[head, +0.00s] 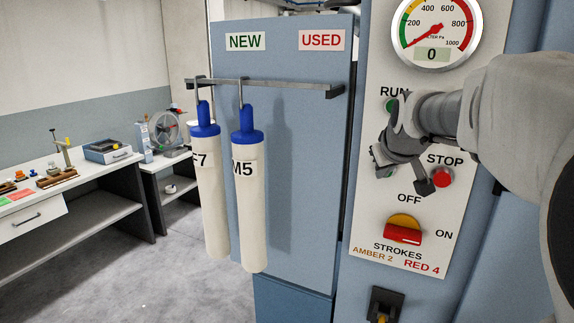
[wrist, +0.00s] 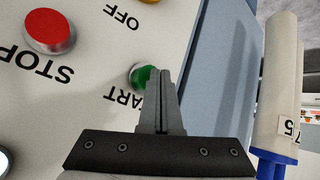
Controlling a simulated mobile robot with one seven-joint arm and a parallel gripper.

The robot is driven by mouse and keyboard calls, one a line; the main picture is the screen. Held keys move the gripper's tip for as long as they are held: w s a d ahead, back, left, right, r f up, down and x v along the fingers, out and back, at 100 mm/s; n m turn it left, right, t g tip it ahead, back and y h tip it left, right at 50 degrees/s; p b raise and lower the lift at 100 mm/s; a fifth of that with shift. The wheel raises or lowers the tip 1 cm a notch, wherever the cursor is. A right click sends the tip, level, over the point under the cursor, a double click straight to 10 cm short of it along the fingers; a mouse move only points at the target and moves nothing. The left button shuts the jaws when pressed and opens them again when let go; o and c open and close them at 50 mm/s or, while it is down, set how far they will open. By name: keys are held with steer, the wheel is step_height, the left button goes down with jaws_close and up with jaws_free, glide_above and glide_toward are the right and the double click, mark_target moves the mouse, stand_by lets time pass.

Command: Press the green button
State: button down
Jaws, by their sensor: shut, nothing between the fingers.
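The green button (wrist: 141,75) is on the pale control panel in the wrist view, beside an upside-down label ending in "ART". My gripper (wrist: 159,72) is shut and empty, its fingertips together at the button's right edge and partly covering it. I cannot tell whether they touch it. In the head view my gripper is in front of the panel (head: 375,225), left of the red STOP button, and hides most of the START button's area.
The red STOP button (head: 441,178) also shows in the wrist view (wrist: 48,30). A red OFF/ON switch (head: 402,234) is below, a gauge (head: 434,30) above. A green part (head: 390,105) is under RUN. Two filter tubes (head: 248,205) hang from a rail at left.

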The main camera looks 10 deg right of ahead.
steer(key=shift+w+d, duration=0.25)
steer(key=shift+w, duration=0.15)
stand_by(0.4)
stand_by(0.4)
steer(key=shift+s+a+b, duration=0.4)
steer(key=shift+s+a, duration=0.15)
steer(key=shift+s, duration=0.25)
steer(key=s+a, duration=0.1)
steer(key=s+a+b, duration=0.1)
steer(key=s+b, duration=0.1)
steer(key=s, duration=0.1)
steer(key=shift+s+a, duration=0.1)
steer(key=shift+a, duration=0.3)
steer(key=shift+f, duration=0.1)
